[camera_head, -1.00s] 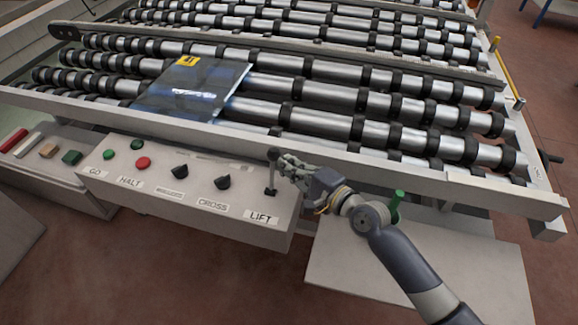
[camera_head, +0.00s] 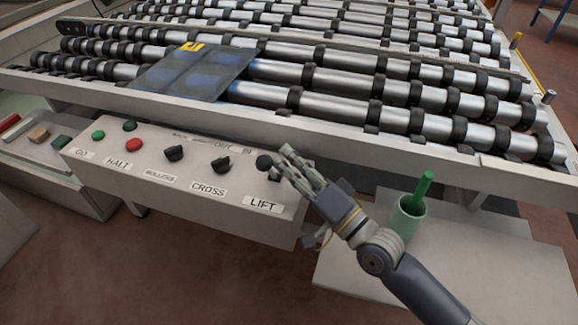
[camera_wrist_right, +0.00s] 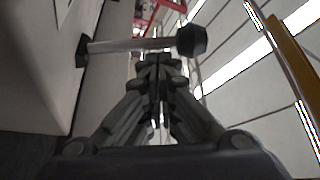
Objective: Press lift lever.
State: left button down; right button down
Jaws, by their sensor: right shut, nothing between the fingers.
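The lift lever's dark round knob (camera_head: 264,162) shows above the LIFT label (camera_head: 262,203) at the right end of the control panel (camera_head: 225,195). My right gripper (camera_head: 286,152) is shut and empty, its fingertips beside the knob; whether they touch cannot be told from the head view. In the right wrist view the lever (camera_wrist_right: 135,46) reaches from its base at left to the black knob (camera_wrist_right: 191,40), just beyond the shut fingertips (camera_wrist_right: 158,62). My left gripper is not in view.
The panel also carries a green GO button (camera_head: 98,135), a red HALT button (camera_head: 127,140) and two black knobs, the nearer being CROSS (camera_head: 220,164). A green cup (camera_head: 407,217) stands at right.

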jog(key=shift+s+a+f+n, duration=0.1)
jog(key=shift+s+n, duration=0.1)
jog(key=shift+n, duration=0.1)
dwell(0.4)
jog(key=v, duration=1.2)
jog(key=shift+w+f, duration=0.1)
jog(key=shift+f, duration=0.05)
